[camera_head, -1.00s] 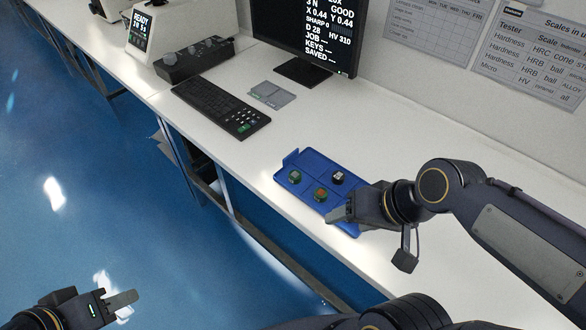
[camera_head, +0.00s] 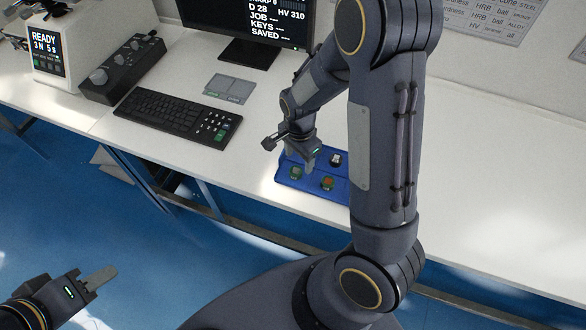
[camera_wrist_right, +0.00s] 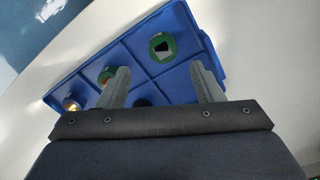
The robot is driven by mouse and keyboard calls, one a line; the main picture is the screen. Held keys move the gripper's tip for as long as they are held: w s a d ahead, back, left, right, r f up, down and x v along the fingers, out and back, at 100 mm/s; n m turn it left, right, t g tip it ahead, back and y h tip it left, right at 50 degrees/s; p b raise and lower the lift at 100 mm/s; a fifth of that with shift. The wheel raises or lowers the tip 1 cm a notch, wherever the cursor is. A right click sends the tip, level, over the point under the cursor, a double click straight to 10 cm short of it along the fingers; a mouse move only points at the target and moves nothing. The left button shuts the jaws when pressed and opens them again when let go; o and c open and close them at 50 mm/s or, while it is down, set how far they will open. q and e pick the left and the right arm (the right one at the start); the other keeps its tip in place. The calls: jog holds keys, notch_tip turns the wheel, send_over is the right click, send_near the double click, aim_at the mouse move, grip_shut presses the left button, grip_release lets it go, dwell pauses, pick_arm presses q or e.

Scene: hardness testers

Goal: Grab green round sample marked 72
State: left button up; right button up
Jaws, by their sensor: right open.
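A green round sample (camera_head: 296,172) sits in the blue tray (camera_head: 284,182) on the bench. In the right wrist view a green round sample (camera_wrist_right: 163,47) with a pale and dark top lies just beyond the fingertips. No number 72 is readable. My right gripper (camera_head: 307,163) is open and empty over the tray; its fingers spread in the wrist view (camera_wrist_right: 163,82). My left gripper (camera_head: 102,277) is away from the bench at lower left.
A black-and-white sample (camera_head: 336,159) and, in the wrist view, a metallic one (camera_wrist_right: 72,103) also sit in the tray. A keyboard (camera_head: 175,115), grey plate (camera_head: 230,88), monitor (camera_head: 248,52) and control box (camera_head: 122,68) stand behind. The bench at right is clear.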

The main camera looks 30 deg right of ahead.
aim_at(296, 170)
jog(key=f, duration=0.4)
jog(key=f+p, duration=0.1)
jog(key=shift+w+a+f, duration=0.15)
jog(key=shift+a+f, duration=0.15)
jog(key=shift+f, duration=0.1)
jog(key=c, duration=1.1)
jog(key=shift+r, duration=0.1)
